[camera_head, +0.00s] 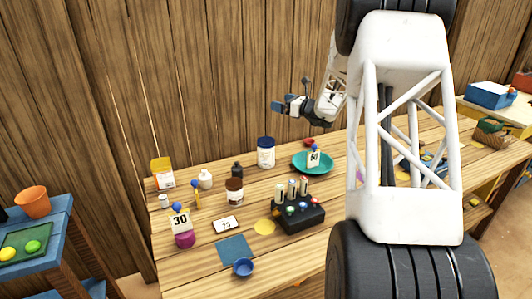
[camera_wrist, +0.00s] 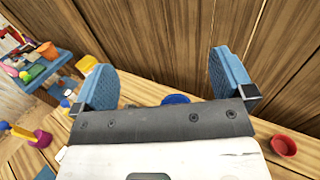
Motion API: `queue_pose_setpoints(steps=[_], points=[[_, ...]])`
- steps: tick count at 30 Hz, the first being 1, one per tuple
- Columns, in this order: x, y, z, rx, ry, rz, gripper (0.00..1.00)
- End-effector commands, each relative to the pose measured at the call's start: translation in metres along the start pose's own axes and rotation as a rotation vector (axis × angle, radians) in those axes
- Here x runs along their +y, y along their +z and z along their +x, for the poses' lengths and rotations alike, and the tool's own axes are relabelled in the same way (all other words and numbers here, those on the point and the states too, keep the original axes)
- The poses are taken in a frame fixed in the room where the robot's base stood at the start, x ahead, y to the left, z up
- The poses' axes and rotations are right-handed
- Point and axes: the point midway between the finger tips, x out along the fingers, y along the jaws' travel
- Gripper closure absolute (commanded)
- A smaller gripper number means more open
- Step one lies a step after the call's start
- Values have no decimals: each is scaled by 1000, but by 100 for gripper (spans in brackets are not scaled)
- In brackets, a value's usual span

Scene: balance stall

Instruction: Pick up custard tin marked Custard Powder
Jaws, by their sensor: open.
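No lettering is legible, so I cannot tell which container is marked Custard Powder. A yellow-lidded tin (camera_head: 163,172) with a pale label stands at the table's back left. A white jar with a dark blue lid (camera_head: 266,153) stands at the back middle, and a small brown jar with a white label (camera_head: 234,191) stands in front and left of it. My gripper (camera_head: 278,106) is open and empty, held above the back of the table. In the wrist view its blue fingers (camera_wrist: 165,83) are wide apart, with a blue round top (camera_wrist: 176,99) partly hidden behind the palm.
A teal dish (camera_head: 313,163) with a number card stands right of the white jar. A black box with upright tubes (camera_head: 299,217), a blue bowl (camera_head: 243,267) and a blue mat (camera_head: 234,250) are in front. A plank wall rises close behind the table. My arm hides the table's right part.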

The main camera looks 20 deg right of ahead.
Motion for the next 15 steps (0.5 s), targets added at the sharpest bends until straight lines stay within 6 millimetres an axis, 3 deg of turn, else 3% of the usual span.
queue_pose_setpoints(steps=[15], points=[[0,-173,0,3,1,3,0]])
